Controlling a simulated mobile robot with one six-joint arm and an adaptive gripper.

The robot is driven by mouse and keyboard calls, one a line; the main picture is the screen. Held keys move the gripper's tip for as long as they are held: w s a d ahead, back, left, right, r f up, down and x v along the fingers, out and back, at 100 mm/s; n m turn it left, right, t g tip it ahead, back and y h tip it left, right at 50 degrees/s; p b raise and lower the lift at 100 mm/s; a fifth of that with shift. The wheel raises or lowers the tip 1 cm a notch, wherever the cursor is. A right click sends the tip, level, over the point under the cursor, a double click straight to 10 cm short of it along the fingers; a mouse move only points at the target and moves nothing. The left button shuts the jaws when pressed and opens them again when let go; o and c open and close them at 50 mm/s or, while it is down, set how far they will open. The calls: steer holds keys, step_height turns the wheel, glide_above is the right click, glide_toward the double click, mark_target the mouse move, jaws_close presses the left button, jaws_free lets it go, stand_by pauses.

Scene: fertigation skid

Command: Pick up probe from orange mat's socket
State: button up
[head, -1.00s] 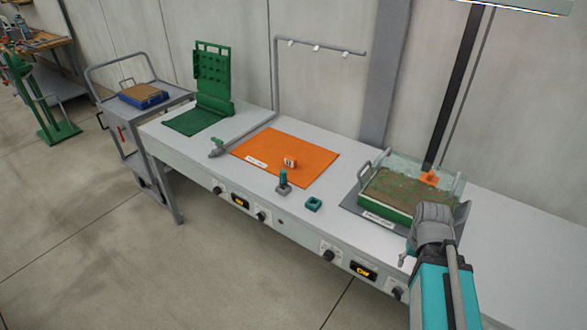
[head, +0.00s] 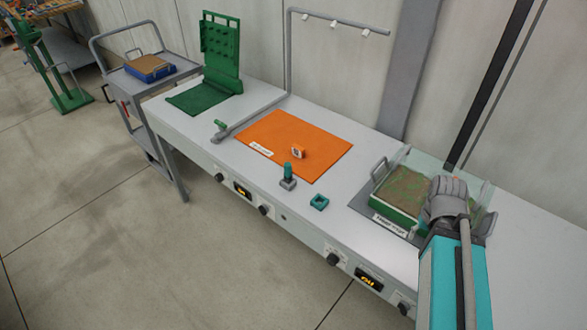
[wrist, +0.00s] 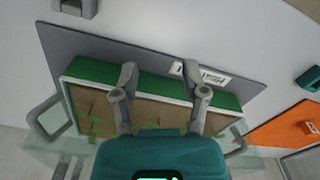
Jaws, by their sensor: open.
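A short teal upright piece (head: 288,171), which looks like the probe, stands in a small grey socket (head: 287,184) at the front edge of the orange mat (head: 265,130). The mat also shows in the wrist view (wrist: 262,133). My gripper (head: 446,197) is well to the right of them, over the green tray. In the wrist view my gripper (wrist: 160,76) has its two fingers spread, with nothing between them. The probe does not show in that view.
A green tray of brown soil (head: 398,214) with clear walls and handles sits on a grey mat. A teal square ring (head: 319,202) and an orange-white block (head: 298,151) lie nearby. A grey pipe rack (head: 289,60) rises behind.

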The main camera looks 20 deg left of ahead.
steer(key=shift+a, duration=0.3)
steer(key=o, duration=0.3)
steer(key=shift+a, duration=0.1)
steer(key=w+a+h+b, duration=0.1)
steer(key=w+a, duration=0.1)
steer(key=a, duration=0.1)
steer(key=w+a+f+m+t+h+b, duration=0.1)
steer(key=w+a, duration=0.1)
steer(key=a, duration=0.1)
steer(key=w+a+h, duration=0.1)
steer(key=a, duration=0.2)
steer(key=shift+w+a+f+t+h+b, duration=0.3)
steer(key=shift+w+a+f+t+b, duration=0.05)
steer(key=shift+w+t+b, duration=0.05)
steer(key=a+r+m+t+b, duration=0.1)
steer(key=a+t+b, duration=0.1)
steer(key=a, duration=1)
steer(key=s+a+r+m+t+b, duration=0.1)
steer(key=a+t, duration=0.4)
steer(key=a, duration=0.8)
steer(key=a+r+m+t+h+b, duration=0.1)
steer(key=a+r+t+b, duration=0.1)
steer(key=a, duration=1.1)
steer(key=shift+s+a+r+t+b, duration=0.25)
steer(key=shift+s+r+t+b, duration=0.15)
steer(key=shift+t, duration=0.5)
steer(key=shift+f, duration=0.1)
